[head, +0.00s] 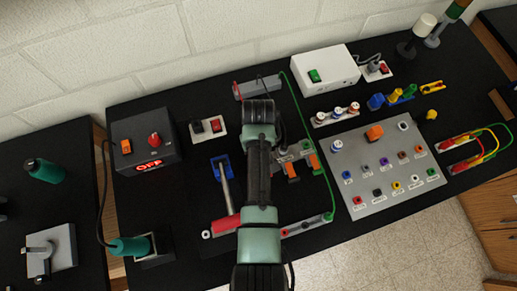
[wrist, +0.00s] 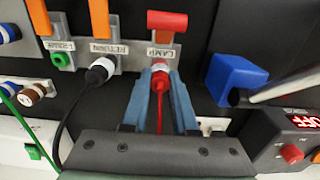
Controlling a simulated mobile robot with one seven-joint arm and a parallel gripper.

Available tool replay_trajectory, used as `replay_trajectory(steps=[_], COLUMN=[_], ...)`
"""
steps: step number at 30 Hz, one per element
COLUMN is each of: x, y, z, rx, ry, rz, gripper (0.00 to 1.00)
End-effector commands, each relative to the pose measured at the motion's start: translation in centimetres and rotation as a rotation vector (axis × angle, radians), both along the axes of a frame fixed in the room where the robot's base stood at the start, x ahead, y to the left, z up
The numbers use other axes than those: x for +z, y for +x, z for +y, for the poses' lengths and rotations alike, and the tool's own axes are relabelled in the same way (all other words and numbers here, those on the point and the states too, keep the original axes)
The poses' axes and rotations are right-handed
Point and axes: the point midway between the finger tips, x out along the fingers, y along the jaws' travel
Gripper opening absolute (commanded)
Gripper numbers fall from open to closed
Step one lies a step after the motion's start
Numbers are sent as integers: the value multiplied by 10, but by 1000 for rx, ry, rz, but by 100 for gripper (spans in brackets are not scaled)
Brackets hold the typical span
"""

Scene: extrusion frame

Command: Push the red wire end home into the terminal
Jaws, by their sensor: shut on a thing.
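In the wrist view, my gripper (wrist: 160,80) has its two blue fingers closed around the red wire end (wrist: 160,68). The red wire (wrist: 160,100) runs back between the fingers. The wire end is at the front of the grey terminal labelled LAMP (wrist: 163,50), directly below its label. I cannot tell how deep it sits in the terminal. A red lever (wrist: 167,22) is on top of this terminal. In the head view, my arm hides the gripper and the red wire end.
Left of it is the RETURN terminal (wrist: 104,48) with a black wire's white-collared plug (wrist: 100,70). A green-marked terminal (wrist: 60,58) is beyond. A blue block (wrist: 236,80) is close on the right. The OFF control box (head: 147,140) stands at the bench's left.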

Motion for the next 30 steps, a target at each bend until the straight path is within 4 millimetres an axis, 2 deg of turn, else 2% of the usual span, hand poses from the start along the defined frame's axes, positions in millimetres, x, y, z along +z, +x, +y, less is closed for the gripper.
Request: replay_trajectory(steps=[3,4,9,18,22,26,30], x=[-1,-1,-1,0,7,25,54], y=[0,0,0,0,1,1,1], z=[0,0,0,0,0,0,0], rx=[0,0,0,0,0,0,0], ry=[0,0,0,0,0,0,0], rz=[-1,-1,-1,-1,-4,-6,-6], gripper=[0,30,61,62,62,62,62])
